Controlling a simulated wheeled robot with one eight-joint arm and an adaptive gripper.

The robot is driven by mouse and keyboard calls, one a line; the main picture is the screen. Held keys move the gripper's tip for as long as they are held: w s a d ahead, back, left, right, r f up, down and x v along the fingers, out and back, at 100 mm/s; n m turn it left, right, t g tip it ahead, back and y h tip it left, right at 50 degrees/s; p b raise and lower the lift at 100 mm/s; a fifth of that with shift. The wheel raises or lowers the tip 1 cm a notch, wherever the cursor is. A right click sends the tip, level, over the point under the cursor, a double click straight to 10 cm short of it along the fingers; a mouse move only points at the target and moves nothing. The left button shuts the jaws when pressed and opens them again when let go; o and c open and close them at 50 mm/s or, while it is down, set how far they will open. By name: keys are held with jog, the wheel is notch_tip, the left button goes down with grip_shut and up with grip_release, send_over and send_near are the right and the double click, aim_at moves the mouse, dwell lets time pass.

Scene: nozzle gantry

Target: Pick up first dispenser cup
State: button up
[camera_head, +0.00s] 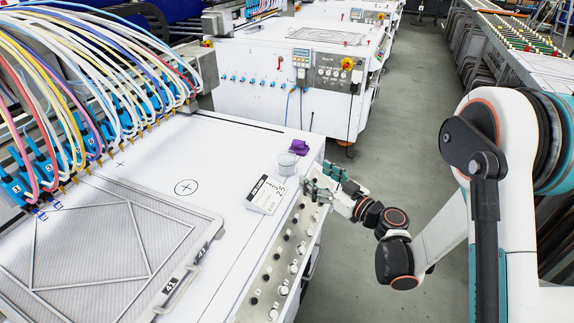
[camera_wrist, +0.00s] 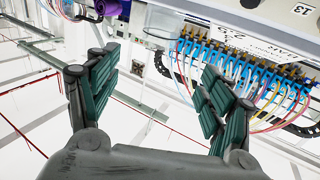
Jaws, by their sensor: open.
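A small grey, see-through cup (camera_head: 287,164) stands near the right edge of the white machine top, beside a purple item (camera_head: 299,147). Which one is the first dispenser cup is not labelled. In the wrist view, a clear cup-like shape (camera_wrist: 161,20) shows at the top, partly cut off, with the purple item (camera_wrist: 108,7) to its left. My gripper (camera_head: 322,183) is at the machine's right edge, just right of and below the cup in the picture. In the wrist view, my gripper (camera_wrist: 155,78) has its green-padded fingers spread with nothing between them.
A white labelled box (camera_head: 266,194) lies in front of the cup. A knob panel (camera_head: 283,262) runs along the machine's right edge. A framed mesh screen (camera_head: 100,245) and coloured hoses (camera_head: 90,65) are at the left. The grey aisle floor (camera_head: 400,100) is clear.

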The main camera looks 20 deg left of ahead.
send_near(281, 153)
jog(key=shift+w+a+r+p, duration=0.15)
jog(key=shift+a+p, duration=0.2)
jog(key=shift+a, duration=0.25)
jog(key=shift+w+a, duration=0.25)
jog(key=shift+a, duration=0.15)
jog(key=x, duration=0.1)
jog(key=b+x, duration=0.2)
jog(key=x, duration=0.1)
jog(key=shift+w+f, duration=0.1)
jog(key=shift+f, duration=0.2)
jog(key=shift+w+a+r, duration=0.15)
jog(key=shift+w+a, duration=0.2)
jog(key=shift+a, duration=0.15)
jog(key=shift+c, duration=0.6)
jog(key=c, duration=0.9)
